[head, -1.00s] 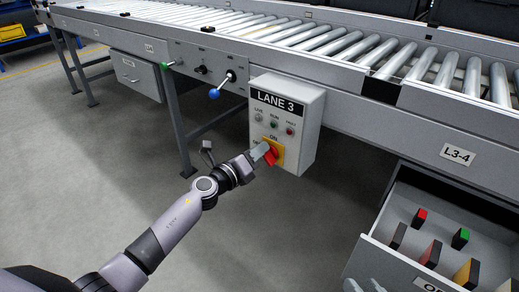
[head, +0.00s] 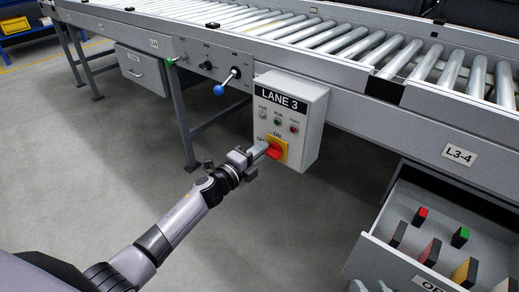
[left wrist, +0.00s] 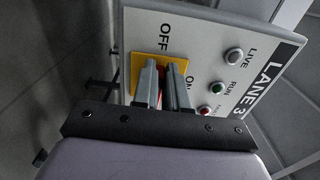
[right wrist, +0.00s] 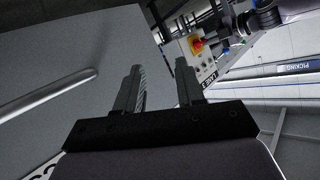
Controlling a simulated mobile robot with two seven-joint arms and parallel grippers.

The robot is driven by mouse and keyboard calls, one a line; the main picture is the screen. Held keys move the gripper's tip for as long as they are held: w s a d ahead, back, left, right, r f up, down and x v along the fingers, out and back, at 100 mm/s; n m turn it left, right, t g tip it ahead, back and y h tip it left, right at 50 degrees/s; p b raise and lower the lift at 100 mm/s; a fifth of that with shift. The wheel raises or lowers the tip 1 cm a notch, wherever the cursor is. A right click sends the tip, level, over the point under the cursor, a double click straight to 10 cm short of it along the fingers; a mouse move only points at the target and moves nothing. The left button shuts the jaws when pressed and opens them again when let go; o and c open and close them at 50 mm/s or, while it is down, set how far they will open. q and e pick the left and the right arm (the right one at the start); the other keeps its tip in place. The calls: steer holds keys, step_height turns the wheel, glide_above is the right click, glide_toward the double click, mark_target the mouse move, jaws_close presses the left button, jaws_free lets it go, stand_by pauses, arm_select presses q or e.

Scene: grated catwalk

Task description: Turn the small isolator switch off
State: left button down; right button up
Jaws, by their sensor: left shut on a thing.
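The small isolator switch is a red handle (head: 273,152) on a yellow plate (head: 283,146), low on the front of the grey LANE 3 box (head: 313,125). ON is printed above the plate and OFF at its left side. My left gripper (head: 262,149) is shut on the red handle, reaching it from the lower left. In the left wrist view the two fingers (left wrist: 162,88) straddle the handle, with a little red (left wrist: 160,100) between them; they hide most of it. My right gripper (right wrist: 158,82) is open and empty, away from the box.
Live, run and fault lamps (head: 278,122) sit above the switch. A blue-knobbed lever (head: 219,90) and a green-tipped lever (head: 171,60) are on the conveyor panel to the left. An open drawer (head: 385,250) with coloured blocks is at lower right. Floor below is clear.

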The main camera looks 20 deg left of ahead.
arm_select(q)
steer(key=shift+w+d+r+n, duration=0.1)
steer(key=shift+r+n, duration=0.05)
steer(key=shift+n, duration=0.15)
steer(key=c, duration=1.2)
jaws_free()
steer(key=shift+o, duration=0.2)
arm_select(e)
steer(key=shift+d, duration=0.1)
